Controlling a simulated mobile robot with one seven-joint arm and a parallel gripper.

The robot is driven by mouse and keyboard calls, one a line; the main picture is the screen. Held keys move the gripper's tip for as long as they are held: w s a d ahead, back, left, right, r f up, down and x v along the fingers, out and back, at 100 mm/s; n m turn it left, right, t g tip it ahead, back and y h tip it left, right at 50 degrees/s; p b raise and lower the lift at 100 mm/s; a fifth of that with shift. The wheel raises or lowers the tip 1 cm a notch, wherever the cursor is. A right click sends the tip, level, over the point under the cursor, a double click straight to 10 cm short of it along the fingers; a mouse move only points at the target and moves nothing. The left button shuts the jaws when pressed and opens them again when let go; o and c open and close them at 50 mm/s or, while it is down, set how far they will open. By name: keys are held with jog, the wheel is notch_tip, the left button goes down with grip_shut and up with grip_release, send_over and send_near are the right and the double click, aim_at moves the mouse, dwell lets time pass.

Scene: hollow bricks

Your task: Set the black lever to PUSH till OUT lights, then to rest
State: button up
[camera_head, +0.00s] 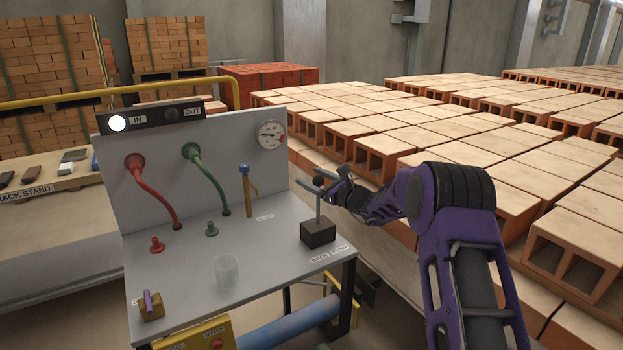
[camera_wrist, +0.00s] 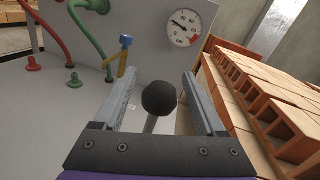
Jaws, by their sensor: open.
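The black lever has a dark box base (camera_head: 318,233), a thin grey rod and a black ball knob. It stands about upright at the panel table's right side, behind labels reading BACK and PUSH (camera_head: 330,254). My gripper (camera_head: 325,182) is at knob height. In the wrist view the ball knob (camera_wrist: 159,98) shows between the two open fingers of my gripper (camera_wrist: 158,92), with a gap on each side. The OUT lamp (camera_head: 171,115) is dark. The IN lamp (camera_head: 117,123) glows white.
A red hose (camera_head: 155,195), a green hose (camera_head: 208,180) and a blue-topped tap (camera_head: 247,185) stand left of the lever. A clear cup (camera_head: 227,271) and a purple-handled block (camera_head: 151,306) are nearer the front. Rows of hollow bricks (camera_head: 450,145) lie close on the right.

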jog(key=shift+w+a, duration=0.2)
grip_shut()
dwell(0.3)
dwell(1.1)
